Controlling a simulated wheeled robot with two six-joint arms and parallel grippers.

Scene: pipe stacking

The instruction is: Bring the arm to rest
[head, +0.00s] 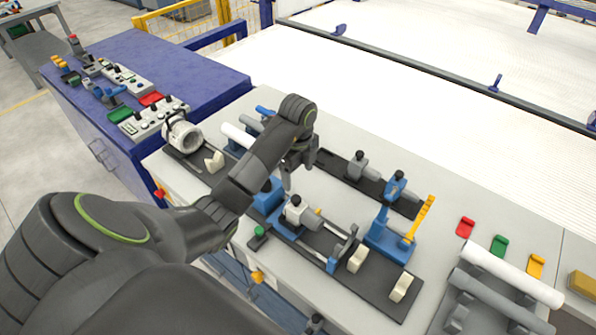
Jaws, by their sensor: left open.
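My left arm comes in from the lower left and reaches over the work table (455,215). Its wrist is bent down, and my left gripper (288,184) is open with nothing seen between its fingers. At the right, another white pipe (512,273) and a grey pipe (502,299) lie side by side on a holder. My right gripper is not in view.
A black rail with clamps (375,275) runs below the gripper. A blue fixture with a yellow lever (420,218) stands to its right. Red (466,227), green (499,245) and yellow (536,265) pieces lie farther right. A blue cabinet (180,62) adjoins at the upper left.

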